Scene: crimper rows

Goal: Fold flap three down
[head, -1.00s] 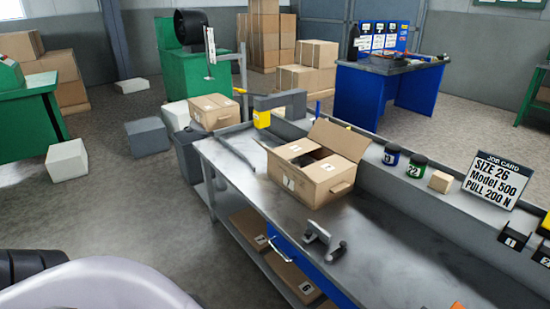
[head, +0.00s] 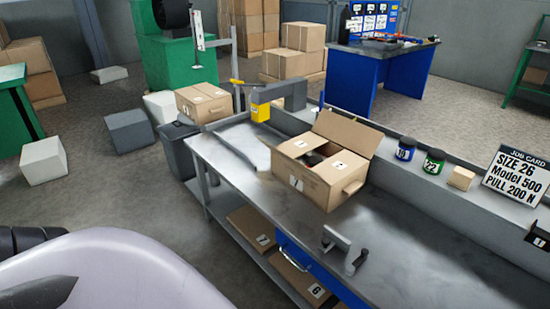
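One tall flap (head: 343,132) stands up and leans out at the back right. Another flap (head: 300,147) with a white label lies nearly level at the left, and a labelled flap (head: 342,165) lies at the near right. A dark gap between them shows part of the inside. I cannot read which flap is three. Neither of my grippers is in view.
A grey bracket-like tool (head: 343,250) stands on the bench in front of the box. A blue jar (head: 405,149), a green jar (head: 434,162), a small block (head: 461,178) and a job card (head: 515,176) stand along the back ledge. A yellow-and-grey device (head: 262,103) is behind the box.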

